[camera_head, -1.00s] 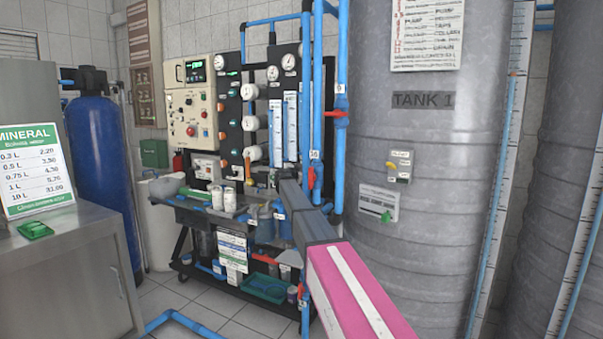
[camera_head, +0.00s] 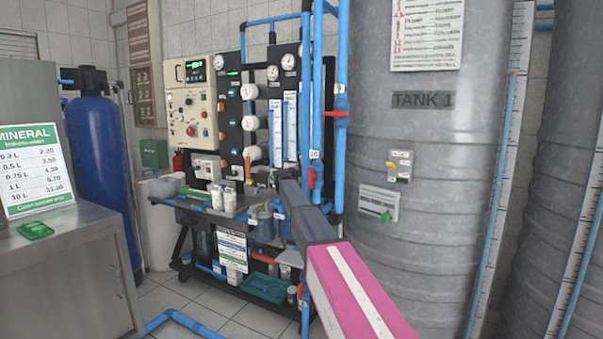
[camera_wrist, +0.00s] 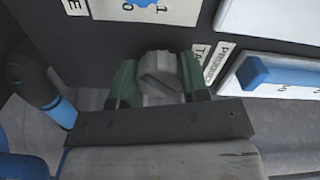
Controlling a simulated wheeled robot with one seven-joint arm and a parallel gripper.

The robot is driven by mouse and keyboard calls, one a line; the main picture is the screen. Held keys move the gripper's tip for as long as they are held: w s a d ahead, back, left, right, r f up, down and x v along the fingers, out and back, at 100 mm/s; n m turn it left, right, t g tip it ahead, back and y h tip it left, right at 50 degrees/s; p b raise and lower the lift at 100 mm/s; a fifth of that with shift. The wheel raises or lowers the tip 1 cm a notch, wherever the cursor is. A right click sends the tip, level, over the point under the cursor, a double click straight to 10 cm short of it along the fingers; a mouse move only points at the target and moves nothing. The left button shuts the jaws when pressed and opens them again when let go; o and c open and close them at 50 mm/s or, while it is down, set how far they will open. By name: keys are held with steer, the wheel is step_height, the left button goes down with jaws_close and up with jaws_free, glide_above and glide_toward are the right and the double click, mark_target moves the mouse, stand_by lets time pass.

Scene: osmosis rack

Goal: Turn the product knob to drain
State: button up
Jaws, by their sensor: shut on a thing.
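My gripper (camera_wrist: 157,82) has green fingers on both sides of a pale grey knob (camera_wrist: 159,88) in the wrist view. It is shut on this knob, one finger at its left and one at its right. A white label reading roughly "PRODUCT" (camera_wrist: 219,62) is just right of the right finger, upside down in this view. The knob sits on a dark panel (camera_wrist: 140,38). The direction the knob points cannot be read clearly. In the head view my arm reaches to the osmosis rack (camera_head: 258,110), and the arm hides the knob and the fingertips.
A blue-handled part on a white plate (camera_wrist: 275,75) is close at the right in the wrist view, and a dark and blue pipe (camera_wrist: 42,88) is at the left. In the head view blue vertical pipes (camera_head: 340,130) and the grey tank (camera_head: 430,200) stand close right of the rack.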

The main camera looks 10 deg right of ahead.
steer(key=m, duration=0.5)
steer(key=shift+m, duration=0.3)
steer(key=shift+s+f+m, duration=0.1)
steer(key=shift+m, duration=2.1)
steer(key=o, duration=0.9)
steer(key=shift+a, duration=0.1)
steer(key=v, duration=1)
steer(key=shift+s+a, duration=0.15)
steer(key=shift+s, duration=0.15)
